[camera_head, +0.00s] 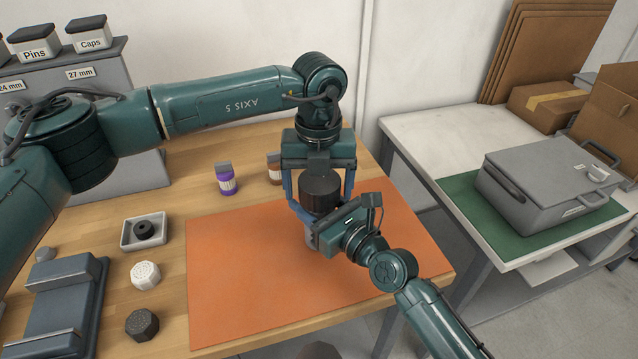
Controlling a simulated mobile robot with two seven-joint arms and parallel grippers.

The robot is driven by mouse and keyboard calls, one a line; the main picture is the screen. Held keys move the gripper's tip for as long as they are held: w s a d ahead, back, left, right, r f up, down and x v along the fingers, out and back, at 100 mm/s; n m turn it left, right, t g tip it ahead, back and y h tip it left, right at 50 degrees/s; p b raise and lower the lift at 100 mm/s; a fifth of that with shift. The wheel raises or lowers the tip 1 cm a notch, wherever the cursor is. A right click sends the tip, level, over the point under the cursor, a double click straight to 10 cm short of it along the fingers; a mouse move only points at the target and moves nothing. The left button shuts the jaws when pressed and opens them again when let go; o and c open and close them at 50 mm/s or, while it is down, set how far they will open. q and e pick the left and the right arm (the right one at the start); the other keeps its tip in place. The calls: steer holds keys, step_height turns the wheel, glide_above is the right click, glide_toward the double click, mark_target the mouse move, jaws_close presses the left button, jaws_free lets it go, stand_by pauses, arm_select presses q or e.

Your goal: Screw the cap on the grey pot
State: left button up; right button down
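My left gripper (320,197) points straight down over the orange mat, with a finger on each side of a dark round cap (320,187). It appears shut on the cap. Below it, a small part of the grey pot (312,241) shows above the mat. My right gripper (318,228) reaches in from the lower right at the pot's height and appears shut around it. The grippers hide most of the pot and its rim, so I cannot tell whether cap and pot touch.
The orange mat (240,285) is otherwise clear. To its left are a white cap (145,274), a black cap (142,324), a tray (127,236) with a black ring, and a grey-blue stand (65,310). Behind stand a purple bottle (227,181) and a brown bottle (273,172).

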arm_select(q)
steer(key=shift+d+r, duration=0.15)
steer(key=shift+r, duration=0.35)
step_height(320, 180, up, 4)
steer(key=shift+f, duration=0.2)
steer(key=shift+c, duration=0.4)
steer(key=shift+r+n, duration=1.7)
step_height(320, 180, down, 8)
steer(key=shift+f, duration=0.1)
